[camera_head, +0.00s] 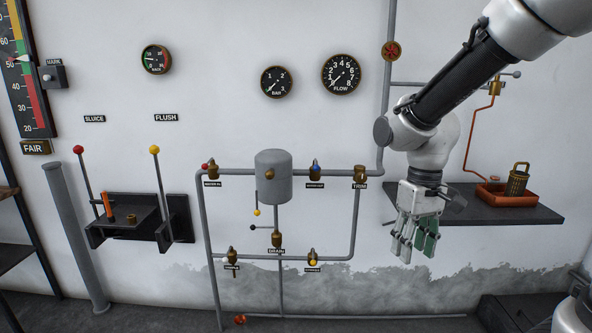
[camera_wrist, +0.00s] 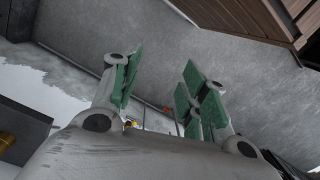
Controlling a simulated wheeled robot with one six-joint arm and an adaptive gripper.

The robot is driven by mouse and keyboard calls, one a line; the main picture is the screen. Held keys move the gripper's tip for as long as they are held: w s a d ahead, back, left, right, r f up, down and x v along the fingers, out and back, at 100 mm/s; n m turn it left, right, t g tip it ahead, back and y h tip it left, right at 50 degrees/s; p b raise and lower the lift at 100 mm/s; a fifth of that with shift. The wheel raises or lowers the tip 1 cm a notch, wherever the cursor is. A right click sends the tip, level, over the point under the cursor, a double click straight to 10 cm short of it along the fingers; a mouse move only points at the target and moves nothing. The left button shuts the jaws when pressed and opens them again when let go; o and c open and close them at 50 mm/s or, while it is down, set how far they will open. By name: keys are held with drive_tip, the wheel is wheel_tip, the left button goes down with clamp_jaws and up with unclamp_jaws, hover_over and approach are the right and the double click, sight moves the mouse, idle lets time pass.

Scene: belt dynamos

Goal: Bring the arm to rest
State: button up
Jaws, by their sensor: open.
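My gripper (camera_head: 414,240) hangs at the end of my arm, to the right of the pipework, with its fingers pointing down. Its green-padded fingers also show in the wrist view (camera_wrist: 160,95), spread apart with nothing between them. My arm comes in from the upper right of the head view and bends down at the wrist. The gripper is in front of the wall and the left end of the shelf (camera_head: 480,211), and appears to touch nothing.
Pipes with valves and a grey tank (camera_head: 273,178) are on the wall left of my gripper. Two levers, red-knobbed (camera_head: 86,180) and yellow-knobbed (camera_head: 161,190), stand at left.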

drive_tip(key=s+d+r+m+t, duration=0.3)
drive_tip(key=s+d+r+t, duration=0.2)
drive_tip(key=s+d+r, duration=0.5)
drive_tip(key=shift+s+d+r+m, duration=0.3)
drive_tip(key=shift+s+d+r, duration=0.1)
drive_tip(key=shift+s+d, duration=0.4)
drive_tip(key=shift+w+d, duration=0.1)
drive_tip(key=shift+w, duration=0.05)
